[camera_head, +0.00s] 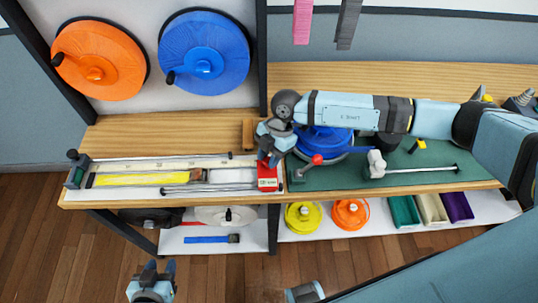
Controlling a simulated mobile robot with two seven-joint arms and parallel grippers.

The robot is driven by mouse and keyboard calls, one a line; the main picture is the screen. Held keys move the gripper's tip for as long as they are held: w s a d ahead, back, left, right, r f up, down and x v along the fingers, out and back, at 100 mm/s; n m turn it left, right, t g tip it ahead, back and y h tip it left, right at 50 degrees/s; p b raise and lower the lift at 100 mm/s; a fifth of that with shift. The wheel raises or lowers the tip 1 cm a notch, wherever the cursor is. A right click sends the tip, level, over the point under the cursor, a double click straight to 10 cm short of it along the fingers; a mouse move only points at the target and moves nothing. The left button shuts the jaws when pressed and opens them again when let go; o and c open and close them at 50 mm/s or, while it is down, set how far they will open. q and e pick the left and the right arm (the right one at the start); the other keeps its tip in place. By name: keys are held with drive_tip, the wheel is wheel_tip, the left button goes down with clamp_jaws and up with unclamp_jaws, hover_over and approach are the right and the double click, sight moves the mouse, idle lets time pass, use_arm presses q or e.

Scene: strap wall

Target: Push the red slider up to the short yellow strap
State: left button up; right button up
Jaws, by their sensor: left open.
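The red slider (267,184) stands at the right end of a narrow measuring track (215,162) on the wooden bench. The yellow strap (140,180) lies flat along the left part of this track, with a gap between it and the slider. My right gripper (268,158) reaches in from the right and is just above and behind the slider, overlapping its top in the picture. I cannot tell whether it touches the slider, and its fingers are too small to read. My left gripper (160,267) is low at the bottom, in front of the bench, open and empty.
A blue reel (323,142) and a red-knobbed lever (317,159) stand right of the slider on a green mat (430,158). Thin metal rods (215,188) run along the track. An orange reel (98,60) and a blue reel (204,52) hang on the wall behind.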

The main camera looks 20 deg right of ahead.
clamp_jaws()
drive_tip(key=w+a, duration=0.1)
drive_tip(key=a, duration=0.3)
drive_tip(key=w+a, duration=0.1)
drive_tip(key=a, duration=0.4)
drive_tip(key=w+a, duration=0.2)
drive_tip(key=a, duration=0.3)
drive_tip(key=shift+a+b, duration=0.2)
drive_tip(key=shift+b, duration=0.1)
drive_tip(key=shift+a+r, duration=0.1)
drive_tip(key=shift+a, duration=0.05)
drive_tip(key=o, duration=0.7)
unclamp_jaws()
drive_tip(key=shift+w+a, duration=0.1)
drive_tip(key=shift+o, duration=0.7)
